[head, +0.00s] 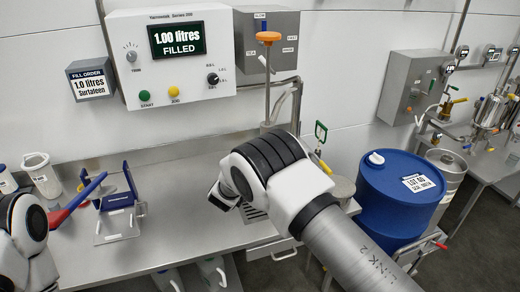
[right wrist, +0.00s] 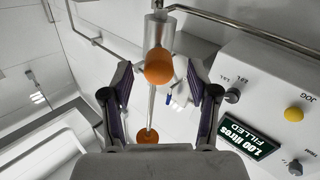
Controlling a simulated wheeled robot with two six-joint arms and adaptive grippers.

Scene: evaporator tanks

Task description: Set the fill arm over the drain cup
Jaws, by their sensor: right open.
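The fill arm shows in the head view as a thin upright rod (head: 267,90) topped by an orange cap (head: 268,38); its lower part is hidden behind my right wrist. In the right wrist view an orange ball (right wrist: 158,65) sits at the end of a silver cylinder (right wrist: 156,30). My right gripper (right wrist: 160,75) is open, with one finger on each side of the ball and gaps showing. I cannot make out the drain cup; a slotted grate (head: 254,213) shows partly beside my wrist. My left gripper's fingers are out of view.
The control box (head: 172,62) reads 1.00 litres, FILLED. A fill order sign (head: 91,84) hangs to its left. A blue stand (head: 120,197) is on the bench at left. A blue drum (head: 395,200) stands right. The bench (head: 180,175) is clear in the middle.

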